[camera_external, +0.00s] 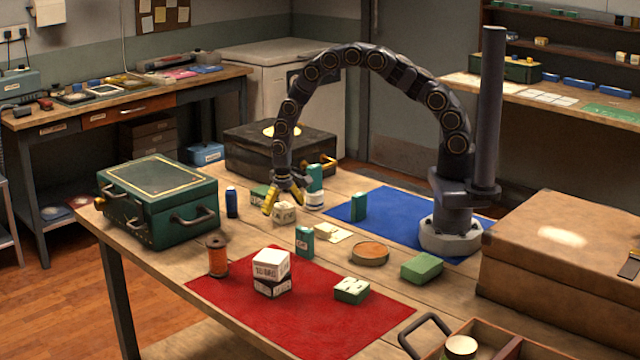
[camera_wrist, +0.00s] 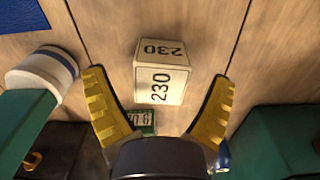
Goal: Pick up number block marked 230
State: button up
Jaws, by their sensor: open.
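The number block marked 230 (camera_wrist: 160,82) is a cream cube with black "230" on two visible faces in the wrist view. It stands on the wooden table between my open fingers, apart from both. In the external view the cream block (camera_external: 284,215) is just below my gripper (camera_external: 285,203), partly covered by it. My gripper's yellow fingers (camera_wrist: 158,90) are spread wide and hold nothing. A green block with white markings (camera_wrist: 143,120) lies close beyond the cream block, partly hidden by my gripper.
A blue cylinder (camera_external: 232,202) and green case (camera_external: 158,200) are left; a black case (camera_external: 250,155) is behind.

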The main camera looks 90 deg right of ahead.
jog(key=shift+f, duration=0.9)
jog(key=c, duration=1.2)
jog(key=shift+r, duration=0.15)
